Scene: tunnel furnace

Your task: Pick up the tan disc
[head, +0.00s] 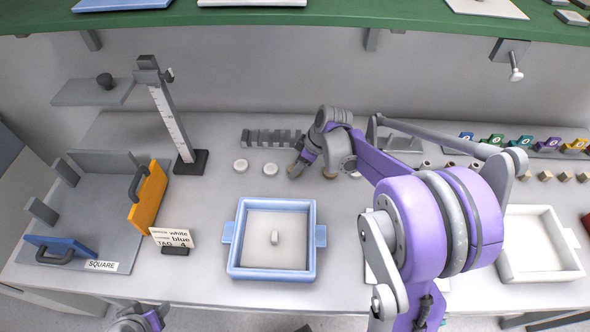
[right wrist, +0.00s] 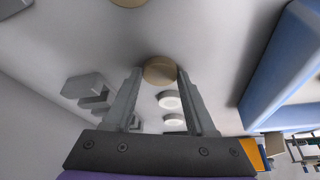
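A tan disc (right wrist: 160,70) lies on the bench between the fingertips of my right gripper (right wrist: 160,88) in the right wrist view. The two fingers stand apart, with visible gaps beside the disc. In the head view my right gripper (head: 297,170) reaches down into the row of discs and mostly hides this disc. A second tan disc (head: 329,173) lies just right of the gripper; one also shows at the top edge of the wrist view (right wrist: 128,2). My left gripper (head: 140,321) is partly in view at the bottom left, its opening unclear.
Two white discs (head: 240,165) (head: 270,169) lie left of the right gripper. A grey notched rack (head: 270,138) stands behind them. A blue tray (head: 231,262) holding a small piece is in front. A white tray (head: 540,275) is at right, a height gauge (head: 172,115) at left.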

